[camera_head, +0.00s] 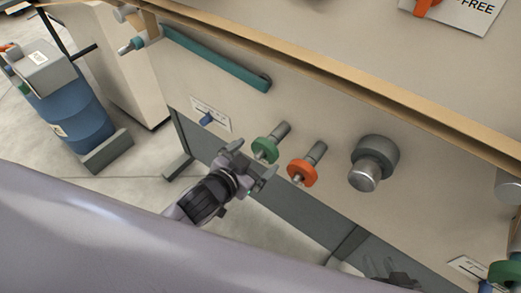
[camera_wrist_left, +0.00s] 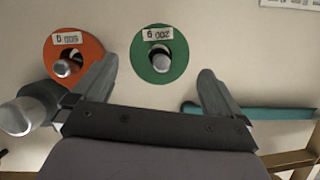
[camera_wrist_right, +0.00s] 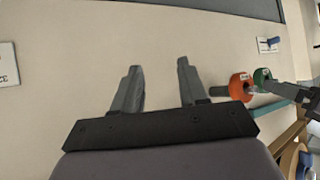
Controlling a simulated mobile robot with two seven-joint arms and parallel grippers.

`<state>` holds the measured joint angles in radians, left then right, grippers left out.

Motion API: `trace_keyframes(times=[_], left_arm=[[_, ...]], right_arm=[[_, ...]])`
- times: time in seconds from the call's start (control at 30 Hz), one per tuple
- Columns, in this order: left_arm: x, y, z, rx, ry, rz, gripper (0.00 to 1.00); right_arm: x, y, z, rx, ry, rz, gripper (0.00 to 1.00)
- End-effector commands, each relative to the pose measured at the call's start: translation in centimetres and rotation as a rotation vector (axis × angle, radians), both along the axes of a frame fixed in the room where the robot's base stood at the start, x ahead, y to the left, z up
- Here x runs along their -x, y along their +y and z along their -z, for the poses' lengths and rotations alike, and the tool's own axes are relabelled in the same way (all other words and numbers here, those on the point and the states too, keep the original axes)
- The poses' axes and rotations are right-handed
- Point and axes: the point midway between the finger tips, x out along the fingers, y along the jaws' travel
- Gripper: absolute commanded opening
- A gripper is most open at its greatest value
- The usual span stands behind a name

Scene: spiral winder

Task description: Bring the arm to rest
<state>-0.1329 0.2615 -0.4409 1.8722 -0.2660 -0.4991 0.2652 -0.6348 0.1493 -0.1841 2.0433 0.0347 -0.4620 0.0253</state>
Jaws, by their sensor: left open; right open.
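The teal arm (camera_head: 215,58) lies slanted along the pale panel at the upper left; its bar also shows in the left wrist view (camera_wrist_left: 275,113) and right wrist view (camera_wrist_right: 277,109). My left gripper (camera_head: 254,166) is open and empty in front of the panel, below the teal arm and beside the green disc (camera_head: 264,150). In the left wrist view its fingers (camera_wrist_left: 155,92) stand apart below the green disc. My right gripper (camera_wrist_right: 158,85) is open with nothing between its fingers, facing bare panel in the right wrist view.
An orange 500 g disc (camera_head: 301,173) and the green 200 g disc sit on pegs. A metal knob (camera_head: 372,162) sticks out to their right. A blue drum (camera_head: 72,115) stands at the left. A wooden ledge (camera_head: 330,72) runs above the panel.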

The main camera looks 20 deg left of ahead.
Motion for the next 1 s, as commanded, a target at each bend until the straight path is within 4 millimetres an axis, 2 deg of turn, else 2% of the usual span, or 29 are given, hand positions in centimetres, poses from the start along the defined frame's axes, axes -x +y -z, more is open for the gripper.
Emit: trace_keyframes(times=[0.1,0.33,0.47,0.57,0.7,0.9,1.0], left_arm=[[0.7,0.2,-0.3,0.0,0.0,0.0,1.0],[1.1,0.3,-0.5,0.001,0.001,-0.001,1.0],[2.3,0.7,-0.9,0.017,0.033,-0.011,1.0],[4.5,1.5,-1.2,0.046,0.089,-0.032,1.0],[8.7,3.1,-1.6,0.087,0.175,-0.079,1.0],[13.6,5.4,-1.9,0.116,0.263,-0.141,1.0],[14.9,6.0,-1.9,0.122,0.282,-0.159,1.0]], right_arm=[[0.0,0.0,-0.2,0.0,0.0,0.0,0.43],[0.0,0.0,-0.3,0.001,0.001,-0.001,0.43],[0.1,-0.1,-1.7,0.005,0.001,-0.001,0.43],[0.1,-0.2,-3.9,0.01,-0.004,-0.002,0.43],[0.3,-0.6,-6.6,0.023,-0.012,0.0,0.43],[0.8,-1.5,-8.6,0.043,-0.011,0.009,0.43],[0.9,-1.6,-8.9,0.044,-0.014,0.012,0.43]])
